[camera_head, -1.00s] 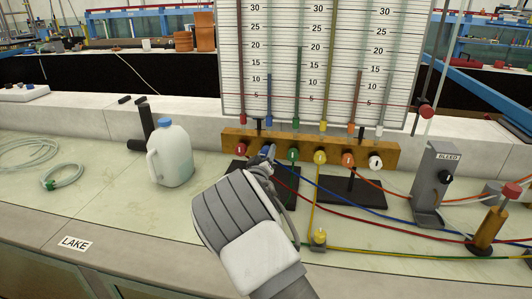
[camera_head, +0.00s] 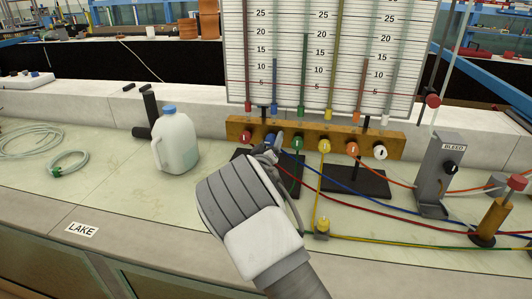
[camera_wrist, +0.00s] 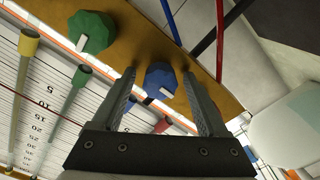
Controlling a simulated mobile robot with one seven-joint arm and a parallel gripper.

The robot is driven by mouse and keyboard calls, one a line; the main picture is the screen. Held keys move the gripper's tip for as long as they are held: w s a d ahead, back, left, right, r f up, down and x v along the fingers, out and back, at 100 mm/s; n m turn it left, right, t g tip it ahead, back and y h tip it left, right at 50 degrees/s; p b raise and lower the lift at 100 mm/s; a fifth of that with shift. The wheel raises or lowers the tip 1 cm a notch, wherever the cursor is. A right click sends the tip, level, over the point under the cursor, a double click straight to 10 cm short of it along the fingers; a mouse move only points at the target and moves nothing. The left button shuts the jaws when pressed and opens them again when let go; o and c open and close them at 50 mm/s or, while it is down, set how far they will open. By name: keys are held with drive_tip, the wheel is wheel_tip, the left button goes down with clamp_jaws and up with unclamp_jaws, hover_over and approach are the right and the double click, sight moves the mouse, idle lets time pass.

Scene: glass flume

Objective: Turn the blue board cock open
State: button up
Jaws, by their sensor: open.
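The blue cock (camera_wrist: 160,79) is a faceted blue knob with a white mark on its face, on the brown wooden board (camera_wrist: 222,85). In the wrist view it lies between the two fingers of my gripper (camera_wrist: 159,73). The fingers stand apart, one on each side, with a gap showing at each; I cannot tell their exact depth around the knob. In the head view the blue cock (camera_head: 269,138) is mostly hidden behind my gripper (camera_head: 272,148), between the red cock (camera_head: 246,137) and the green cock (camera_head: 297,143).
Yellow (camera_head: 324,146), orange (camera_head: 352,149) and white (camera_head: 380,152) cocks follow to the right. A graduated tube panel (camera_head: 330,50) rises behind. A white jug (camera_head: 175,143) stands left. Coloured hoses (camera_head: 350,190) cross the bench at right, near a BLEED post (camera_head: 436,175).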

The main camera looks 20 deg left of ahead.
drive_tip(key=s+p, duration=0.1)
drive_tip(key=s, duration=1.6)
drive_tip(key=shift+d, duration=0.45)
drive_tip(key=w+d+r+m+g+p, duration=0.25)
drive_tip(key=d+r+g, duration=0.25)
drive_tip(key=d+r, duration=0.25)
drive_tip(key=s+d+r+m+g+y+p, duration=0.2)
drive_tip(key=s+d+r+g+p, duration=0.1)
drive_tip(key=s+d+r, duration=0.6)
drive_tip(key=s+d+r+m+g+h+p, duration=0.1)
drive_tip(key=s+d+r+g, duration=0.1)
drive_tip(key=s+d, duration=0.6)
drive_tip(key=s+d+r+m+g+h+p, duration=0.2)
drive_tip(key=s+d, duration=0.6)
drive_tip(key=s, duration=0.6)
drive_tip(key=shift+d, duration=0.25)
